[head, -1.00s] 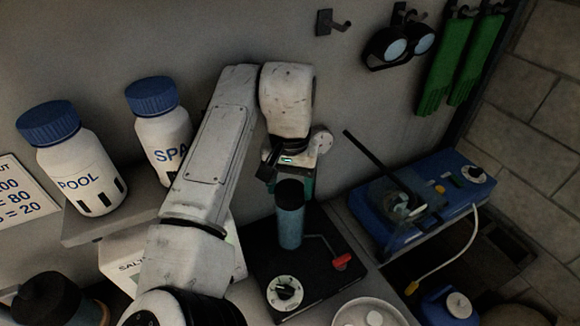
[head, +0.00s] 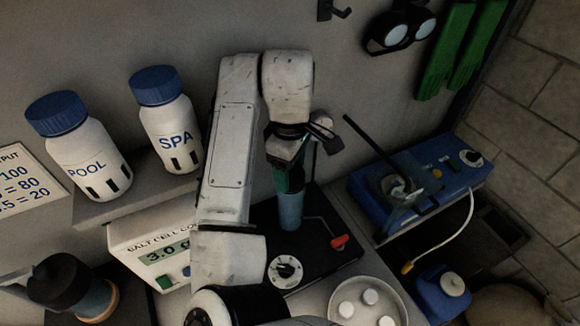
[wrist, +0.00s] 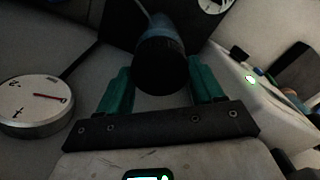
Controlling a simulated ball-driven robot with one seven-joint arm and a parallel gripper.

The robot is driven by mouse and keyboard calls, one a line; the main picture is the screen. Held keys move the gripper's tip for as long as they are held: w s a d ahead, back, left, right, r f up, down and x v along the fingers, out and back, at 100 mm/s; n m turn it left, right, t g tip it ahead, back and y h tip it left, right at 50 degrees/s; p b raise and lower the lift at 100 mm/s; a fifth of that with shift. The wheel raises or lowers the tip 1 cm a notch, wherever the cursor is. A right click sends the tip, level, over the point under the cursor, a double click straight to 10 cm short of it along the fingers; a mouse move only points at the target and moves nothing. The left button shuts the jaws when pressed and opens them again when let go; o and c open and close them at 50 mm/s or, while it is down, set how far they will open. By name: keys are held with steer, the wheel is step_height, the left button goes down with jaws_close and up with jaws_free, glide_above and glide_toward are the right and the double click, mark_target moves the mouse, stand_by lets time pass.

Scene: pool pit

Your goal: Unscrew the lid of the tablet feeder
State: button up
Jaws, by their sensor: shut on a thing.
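The tablet feeder (head: 290,212) is a blue-grey upright cylinder on a black base plate. Its dark round lid (wrist: 160,72) shows in the wrist view between my two green fingers. My gripper (head: 288,180) points down over the top of the feeder and is shut on the lid. In the wrist view my gripper (wrist: 160,66) has one finger on each side of the lid. In the head view my gripper mostly hides the lid.
The base plate carries a dial (head: 285,271) and a red-handled lever (head: 339,242). A blue tester box (head: 440,190) stands right, with a dark rod slanting up. A white bowl (head: 338,305) is in front. POOL (head: 88,165) and SPA (head: 172,135) bottles stand left.

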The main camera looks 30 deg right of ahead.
steer(key=shift+r, duration=2.2)
steer(key=shift+s, duration=0.1)
